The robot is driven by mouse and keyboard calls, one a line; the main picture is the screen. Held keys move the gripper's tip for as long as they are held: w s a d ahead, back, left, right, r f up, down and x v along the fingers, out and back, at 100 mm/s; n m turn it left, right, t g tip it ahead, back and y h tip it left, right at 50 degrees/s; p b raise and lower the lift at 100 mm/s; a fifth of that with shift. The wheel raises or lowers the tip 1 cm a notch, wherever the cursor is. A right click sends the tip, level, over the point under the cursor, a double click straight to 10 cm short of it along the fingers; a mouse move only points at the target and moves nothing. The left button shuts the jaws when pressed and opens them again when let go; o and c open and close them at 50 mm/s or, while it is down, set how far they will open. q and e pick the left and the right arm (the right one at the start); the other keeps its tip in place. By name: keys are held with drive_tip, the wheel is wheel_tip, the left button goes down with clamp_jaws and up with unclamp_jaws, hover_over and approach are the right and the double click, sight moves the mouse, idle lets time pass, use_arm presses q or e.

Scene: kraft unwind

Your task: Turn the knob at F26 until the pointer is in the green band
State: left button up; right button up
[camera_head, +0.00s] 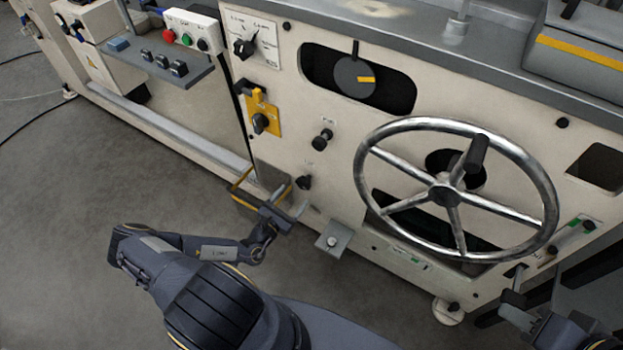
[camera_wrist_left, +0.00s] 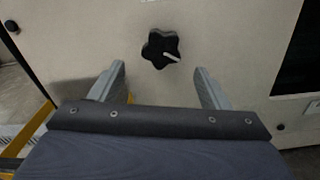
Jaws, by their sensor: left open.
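A black lobed knob with a white pointer line (camera_wrist_left: 161,48) is on the cream panel in the left wrist view, just beyond my fingertips. It appears to be the lower dark knob (camera_head: 304,182) in the head view. My left gripper (camera_head: 293,198) is open in front of the panel; in the left wrist view its two fingers (camera_wrist_left: 160,75) stand apart on either side below the knob, not visibly touching it. A green band shows on a gauge (camera_head: 574,228) at the far right. The F26 label is too small to read. My right gripper (camera_head: 516,286) is at the lower right, its jaws unclear.
A large spoked handwheel (camera_head: 444,196) stands out from the panel to the right. Another dark knob (camera_head: 322,139) and a yellow-plated switch (camera_head: 261,122) are above. A small grey bracket (camera_head: 333,238) juts out below.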

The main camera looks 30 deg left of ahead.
sight(301, 186)
use_arm(q)
drive_tip(key=w, duration=0.2)
drive_tip(key=w+b, duration=0.1)
drive_tip(key=w, duration=0.4)
drive_tip(key=shift+w+d+b, duration=0.15)
drive_tip(key=shift+d+b, duration=0.15)
drive_tip(key=shift+b, duration=0.05)
drive_tip(key=c, duration=1)
